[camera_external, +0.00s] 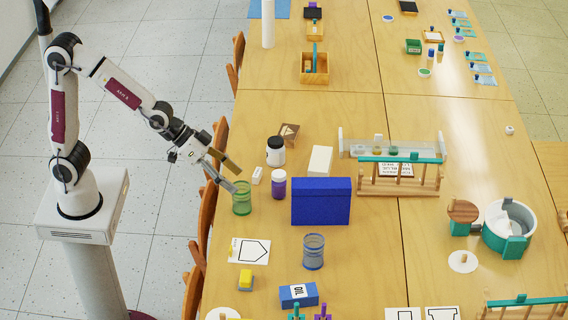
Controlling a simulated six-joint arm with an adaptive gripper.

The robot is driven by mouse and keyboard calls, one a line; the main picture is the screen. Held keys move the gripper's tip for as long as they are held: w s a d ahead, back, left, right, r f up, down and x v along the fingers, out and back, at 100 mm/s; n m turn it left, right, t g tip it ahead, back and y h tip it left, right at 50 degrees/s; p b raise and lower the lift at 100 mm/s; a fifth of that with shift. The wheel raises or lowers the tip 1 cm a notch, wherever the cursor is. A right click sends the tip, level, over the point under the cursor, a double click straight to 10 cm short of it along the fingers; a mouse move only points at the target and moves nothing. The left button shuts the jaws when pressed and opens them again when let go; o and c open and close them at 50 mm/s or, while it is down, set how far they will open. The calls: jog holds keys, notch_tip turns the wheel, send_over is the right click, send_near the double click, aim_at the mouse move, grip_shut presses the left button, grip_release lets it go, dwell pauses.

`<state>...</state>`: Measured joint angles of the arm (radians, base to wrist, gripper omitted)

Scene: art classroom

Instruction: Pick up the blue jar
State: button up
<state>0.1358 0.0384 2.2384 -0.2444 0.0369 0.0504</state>
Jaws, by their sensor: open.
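The blue jar (313,252) is a see-through blue glass jar standing upright on the table's near part, in front of a large blue box (321,202). My gripper (233,179) is open, with its fingers spread and nothing visibly between them. It is up and to the left of the blue jar, well apart from it. Its fingertips appear close to a green glass jar (242,200) at the table's left edge; I cannot tell whether they touch.
A purple jar (279,185) and a white jar with a black lid (276,151) stand behind the green jar. A blue box with a white label (299,295) lies in front of the blue jar. Chairs (208,215) line the left edge. The table right of the blue jar is clear.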

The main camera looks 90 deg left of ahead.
jog(key=w+d+f+t, duration=0.1)
jog(key=w+d+f, duration=0.1)
jog(key=w+f, duration=0.5)
jog(key=n+t+y, duration=0.2)
jog(key=y, duration=0.1)
send_near(313, 251)
jog(key=a+r, duration=0.2)
jog(key=shift+t+y, duration=0.4)
jog(key=shift+t, duration=0.2)
jog(key=f, duration=0.2)
jog(key=w+f, duration=0.1)
jog(key=f, duration=0.3)
jog(key=shift+w+a+f, duration=0.25)
jog(key=shift+a+f, duration=0.15)
jog(key=shift+f, duration=0.4)
jog(key=shift+w, duration=0.1)
jog(key=shift+x, duration=1.2)
